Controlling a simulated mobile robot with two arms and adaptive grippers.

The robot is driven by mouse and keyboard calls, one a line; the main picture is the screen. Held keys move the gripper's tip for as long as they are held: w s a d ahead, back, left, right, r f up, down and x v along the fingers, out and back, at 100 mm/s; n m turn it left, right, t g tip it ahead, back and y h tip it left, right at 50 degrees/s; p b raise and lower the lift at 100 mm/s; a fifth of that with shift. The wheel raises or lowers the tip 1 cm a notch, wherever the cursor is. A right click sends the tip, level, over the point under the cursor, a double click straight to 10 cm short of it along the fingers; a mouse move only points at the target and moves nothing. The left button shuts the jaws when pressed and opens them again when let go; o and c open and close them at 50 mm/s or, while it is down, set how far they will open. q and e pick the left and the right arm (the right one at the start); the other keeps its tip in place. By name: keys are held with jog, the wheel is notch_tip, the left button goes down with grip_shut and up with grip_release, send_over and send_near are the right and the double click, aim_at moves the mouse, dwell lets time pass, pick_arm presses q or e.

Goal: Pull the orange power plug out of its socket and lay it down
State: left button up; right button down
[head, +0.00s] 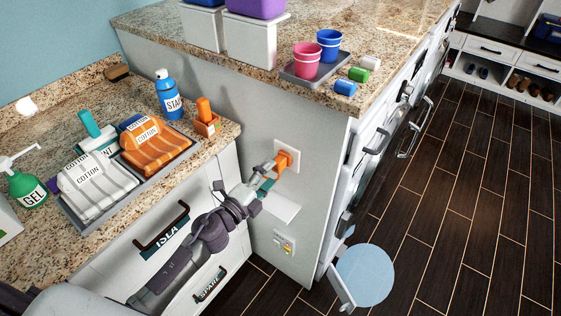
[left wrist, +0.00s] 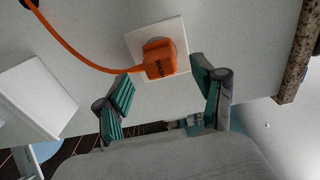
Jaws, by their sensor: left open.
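The orange power plug (head: 284,160) sits at a white socket plate (head: 293,155) on the grey side panel of the counter. In the left wrist view the plug (left wrist: 158,60), with dark lettering, is against the square white plate (left wrist: 133,40), and its orange cord (left wrist: 75,48) runs off to the upper left. My left gripper (head: 269,174) is close in front of the plug. In the left wrist view its green-padded fingers (left wrist: 163,88) are spread apart, one on each side of and short of the plug, with nothing between them. My right gripper is not in view.
A small white ledge (head: 278,206) juts from the panel below the socket. A grey tray (head: 80,226) with folded cloths is on the left counter, near a blue bottle (head: 168,95). A round light-blue thing (head: 365,275) is low by the machines. Dark floor is clear at right.

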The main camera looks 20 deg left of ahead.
aim_at(275, 168)
pick_arm(q)
jog(key=shift+x, duration=2.55)
grip_shut()
jog(key=shift+s, duration=0.15)
jog(key=shift+v, duration=2.9)
